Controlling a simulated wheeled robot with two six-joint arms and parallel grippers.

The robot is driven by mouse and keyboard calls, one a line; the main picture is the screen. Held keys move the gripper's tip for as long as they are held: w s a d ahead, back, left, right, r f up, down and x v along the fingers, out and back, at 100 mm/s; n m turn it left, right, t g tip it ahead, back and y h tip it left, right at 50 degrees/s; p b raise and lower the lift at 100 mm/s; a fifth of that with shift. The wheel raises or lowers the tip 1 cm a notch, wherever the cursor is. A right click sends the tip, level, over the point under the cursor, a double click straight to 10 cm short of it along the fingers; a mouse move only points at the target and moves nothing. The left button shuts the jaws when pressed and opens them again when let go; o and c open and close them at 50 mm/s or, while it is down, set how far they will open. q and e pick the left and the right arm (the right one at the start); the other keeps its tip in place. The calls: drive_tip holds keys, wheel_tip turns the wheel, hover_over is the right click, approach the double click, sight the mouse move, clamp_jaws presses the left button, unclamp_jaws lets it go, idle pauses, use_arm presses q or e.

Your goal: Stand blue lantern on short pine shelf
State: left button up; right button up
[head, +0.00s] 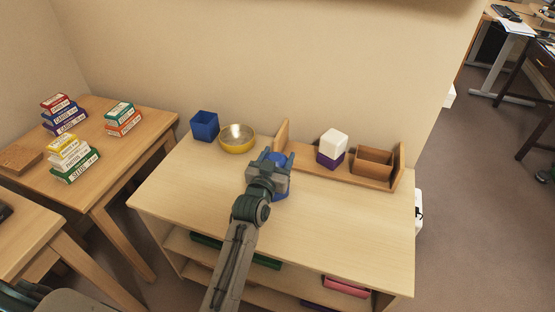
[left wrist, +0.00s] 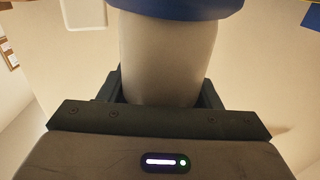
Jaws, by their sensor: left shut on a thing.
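My left gripper (head: 276,160) is shut on the blue lantern (head: 279,187) over the pale wooden unit's top, just in front of a low wooden shelf (head: 309,176). In the left wrist view the lantern's pale round body (left wrist: 165,55) sits between the fingers, with a blue band (left wrist: 185,7) at the picture's top. The gripper hides much of the lantern in the head view. I cannot tell whether its underside touches the surface. The low shelf has upright ends and bears a white-and-purple block (head: 332,147) and an open wooden box (head: 373,163). My right gripper is not in view.
A blue square cup (head: 204,125) and a brass bowl (head: 237,138) stand at the back left of the unit top (head: 350,225). The front right of the top is clear. A side table (head: 100,165) at left bears stacked small boxes. A wall rises behind.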

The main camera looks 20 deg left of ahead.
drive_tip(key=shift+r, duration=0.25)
use_arm(q)
drive_tip(key=shift+f, duration=0.1)
drive_tip(key=o, duration=1.5)
drive_tip(key=shift+o, duration=0.2)
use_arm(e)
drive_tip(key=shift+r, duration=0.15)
